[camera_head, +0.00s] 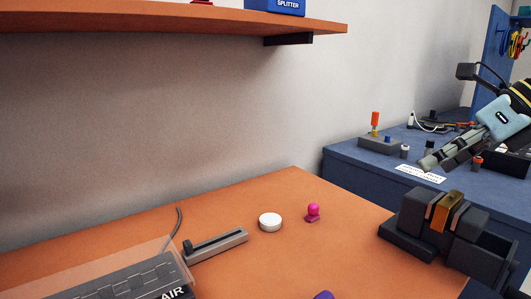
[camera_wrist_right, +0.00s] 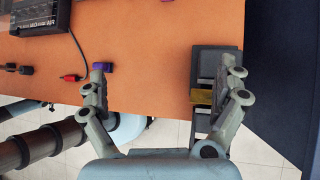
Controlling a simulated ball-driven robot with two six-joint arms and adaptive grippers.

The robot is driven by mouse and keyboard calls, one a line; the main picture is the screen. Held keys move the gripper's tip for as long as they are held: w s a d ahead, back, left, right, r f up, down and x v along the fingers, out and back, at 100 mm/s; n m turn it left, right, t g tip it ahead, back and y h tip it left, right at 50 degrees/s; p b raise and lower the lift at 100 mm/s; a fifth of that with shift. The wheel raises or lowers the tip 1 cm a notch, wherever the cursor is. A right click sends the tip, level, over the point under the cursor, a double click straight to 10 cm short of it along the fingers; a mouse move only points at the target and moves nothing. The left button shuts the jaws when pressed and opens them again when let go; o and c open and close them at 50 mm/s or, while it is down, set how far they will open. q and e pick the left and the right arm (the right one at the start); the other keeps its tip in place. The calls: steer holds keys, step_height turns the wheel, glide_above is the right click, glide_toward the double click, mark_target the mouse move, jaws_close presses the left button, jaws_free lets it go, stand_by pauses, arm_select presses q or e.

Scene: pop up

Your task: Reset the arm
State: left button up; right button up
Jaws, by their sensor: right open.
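My right arm comes in from the right edge in the head view. Its gripper (camera_head: 430,161) is held in the air above the blue bench area and points down to the left. In the right wrist view the two fingers stand wide apart with nothing between them (camera_wrist_right: 164,75). The orange table (camera_wrist_right: 150,40) lies below. My left gripper shows in neither view.
A dark vise (camera_head: 408,210) with a brass-coloured block (camera_head: 446,212) stands at the table's right edge. A white puck (camera_head: 270,222), a pink piece (camera_head: 313,211), a grey slider unit (camera_head: 215,244) and a purple piece (camera_head: 323,295) lie nearby. An orange shelf (camera_head: 150,18) overhangs.

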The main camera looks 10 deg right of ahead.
steer(key=a+r+m+t+y, duration=0.7)
steer(key=a+r+t+y, duration=0.1)
steer(key=a, duration=0.5)
steer(key=d+f+m+t+h, duration=0.2)
steer(key=d+m+t+h, duration=0.6)
steer(key=m+h, duration=0.8)
steer(key=s+d+f+m+g+h, duration=0.1)
steer(key=s+d+f+m+g, duration=0.15)
steer(key=f+m, duration=0.35)
steer(key=s+d+f+m+g+h, duration=0.2)
steer(key=s+f+m+g, duration=0.15)
steer(key=f+m, duration=0.2)
steer(key=s+a+f+m+g+y, duration=0.2)
steer(key=s+a+f+m+g, duration=0.15)
steer(key=s+f+g, duration=0.4)
steer(key=s+a+f+m+g+y, duration=0.25)
steer(key=s+a+f+g, duration=0.4)
steer(key=s, duration=0.65)
steer(key=s+d+f, duration=0.2)
steer(key=f, duration=1.2)
steer(key=s+d+f, duration=0.2)
steer(key=d+f, duration=0.1)
steer(key=f, duration=1.1)
steer(key=s+f+g, duration=0.1)
steer(key=s+f, duration=1.3)
steer(key=s, duration=0.3)
steer(key=shift+s+d+f+m, duration=0.25)
steer(key=shift+s+d+m, duration=0.1)
steer(key=shift+d, duration=0.05)
